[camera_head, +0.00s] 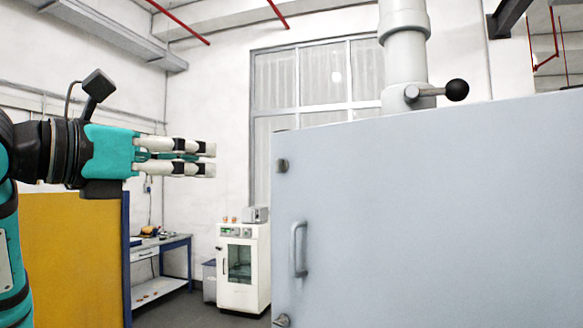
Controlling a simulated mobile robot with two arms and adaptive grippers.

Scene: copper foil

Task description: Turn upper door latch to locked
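A large grey-blue cabinet door (420,210) fills the right of the view. The upper door latch (282,165) is a small dark metal piece near the door's upper left corner; it is too small to tell which way it is turned. A lower latch (281,321) sits at the bottom left, partly cut off by the frame. My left gripper (213,160) points right, left of the upper latch in the picture and apart from it. Its two pale fingers lie side by side with a narrow gap and nothing visible between them. My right gripper is not in view.
A vertical handle (299,249) sits between the latches. A pipe (404,45) with a black-knobbed lever (456,90) rises above the door. Behind stand a white machine (243,265), a workbench (158,250) and a yellow panel (70,255). Open room lies between gripper and door.

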